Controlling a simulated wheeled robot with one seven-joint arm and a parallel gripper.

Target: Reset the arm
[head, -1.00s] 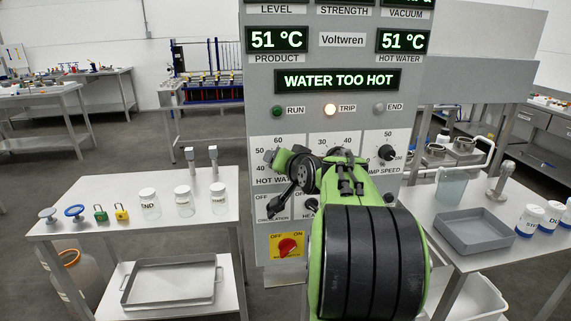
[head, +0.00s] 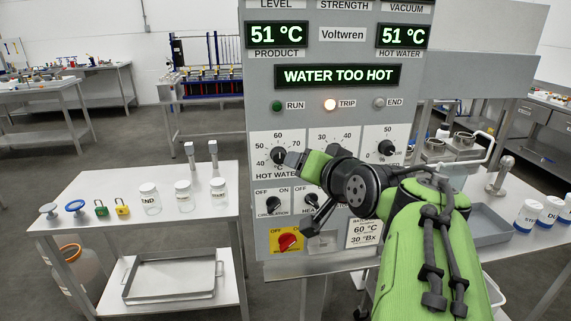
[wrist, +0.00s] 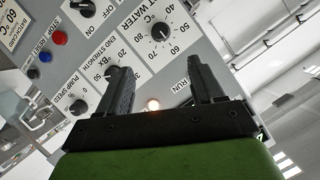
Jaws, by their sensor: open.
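My gripper (wrist: 160,68) shows in the wrist view with its two dark fingers apart and nothing between them. In the head view the arm reaches in from the lower right, and its grey end (head: 293,160) is in front of the control panel (head: 262,120), overlapping the hot water dial's right side. I cannot tell whether it touches the panel. The hot water knob (head: 278,156) also shows in the wrist view (wrist: 160,32), clear of the fingers. In the wrist view the left finger overlaps the end strength dial.
The display (head: 338,76) reads WATER TOO HOT and the TRIP lamp (head: 330,104) is lit. A red switch (head: 289,240) is low on the panel. A left table (head: 130,215) holds jars, padlocks and valve wheels. A grey tray (head: 490,226) is partly behind my arm.

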